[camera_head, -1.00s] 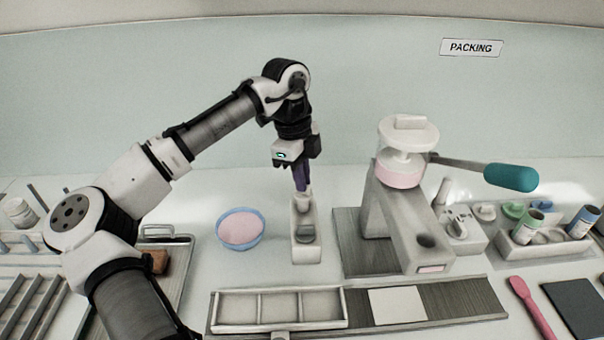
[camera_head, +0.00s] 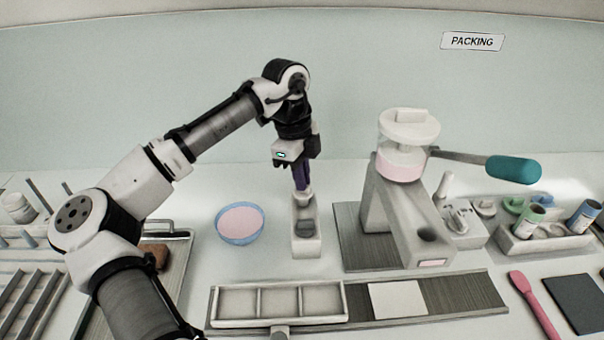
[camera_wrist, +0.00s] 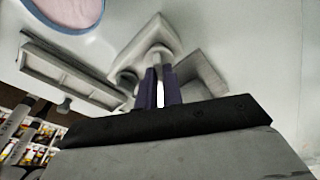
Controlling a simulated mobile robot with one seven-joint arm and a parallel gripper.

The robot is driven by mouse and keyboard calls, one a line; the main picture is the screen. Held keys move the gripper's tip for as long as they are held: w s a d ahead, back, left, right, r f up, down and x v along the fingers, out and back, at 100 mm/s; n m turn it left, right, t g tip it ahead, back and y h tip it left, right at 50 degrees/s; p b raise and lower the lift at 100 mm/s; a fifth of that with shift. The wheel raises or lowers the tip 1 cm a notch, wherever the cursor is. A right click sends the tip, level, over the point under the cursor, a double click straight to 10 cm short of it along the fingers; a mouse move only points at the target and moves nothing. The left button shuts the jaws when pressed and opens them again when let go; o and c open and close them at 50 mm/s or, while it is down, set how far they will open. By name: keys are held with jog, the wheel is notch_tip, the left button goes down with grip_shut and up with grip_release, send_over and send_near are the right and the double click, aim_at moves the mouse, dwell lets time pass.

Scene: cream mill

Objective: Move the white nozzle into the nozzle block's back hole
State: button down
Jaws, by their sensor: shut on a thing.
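My gripper (camera_head: 302,188) points down and is shut on the white nozzle (camera_wrist: 160,93), which shows as a pale strip between the purple fingers in the wrist view. In the head view the fingers stand over the back end of the narrow pale nozzle block (camera_head: 307,247). The pale piece at the fingertips (camera_head: 304,199) overlaps the block's back end. I cannot tell how deep the nozzle sits in the back hole, because the fingers and block hide it. A darker hollow (camera_head: 305,227) shows towards the block's front.
A blue bowl of pink cream (camera_head: 240,224) stands left of the block. The press (camera_head: 412,220) with its teal handle (camera_head: 512,170) stands to the right. A sectioned tray (camera_head: 278,322) lies in front. Bare table separates the block from the bowl.

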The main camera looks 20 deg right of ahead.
jog(key=shift+f+b, duration=0.3)
jog(key=shift+f, duration=0.65)
jog(key=shift+f, duration=0.15)
dwell(0.3)
jog(key=c, duration=1.5)
grip_release()
jog(key=shift+p, duration=0.3)
notch_tip(320, 180, up, 6)
jog(key=p, duration=0.5)
